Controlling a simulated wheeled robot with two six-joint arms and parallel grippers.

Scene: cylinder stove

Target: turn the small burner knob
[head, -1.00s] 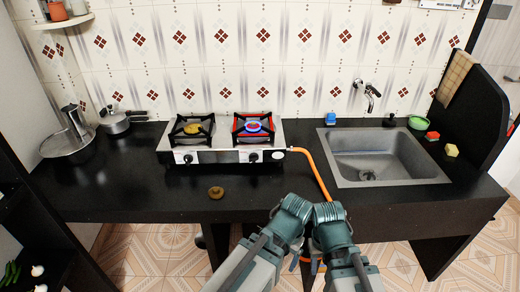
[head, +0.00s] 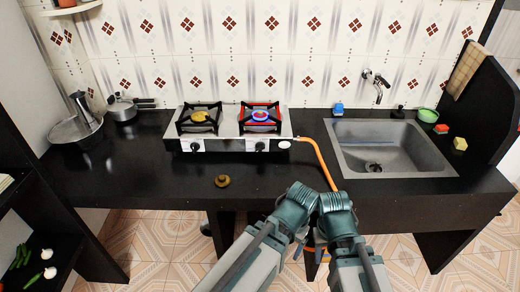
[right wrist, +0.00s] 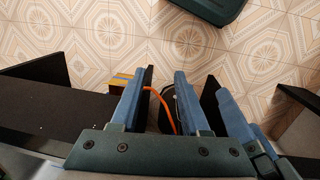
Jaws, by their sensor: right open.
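The two-burner stove (head: 235,143) stands on the black counter. Its left burner (head: 200,116) is brassy and unlit; its right burner (head: 261,116) glows blue and red. One dark knob (head: 195,146) is on the front panel below the left burner and another knob (head: 260,146) below the right one. I cannot tell which burner is the small one. My arms fold in front of the counter, and no gripper is at the knobs. In the right wrist view my right gripper (right wrist: 162,88) is open and empty, above the floor. My left gripper cannot be made out.
An orange hose (head: 322,165) runs from the stove's right side over the counter edge. A small brown ring-shaped thing (head: 222,181) lies near the front edge. The sink (head: 390,147) is at right; pots (head: 125,108) stand at left. The counter before the stove is mostly clear.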

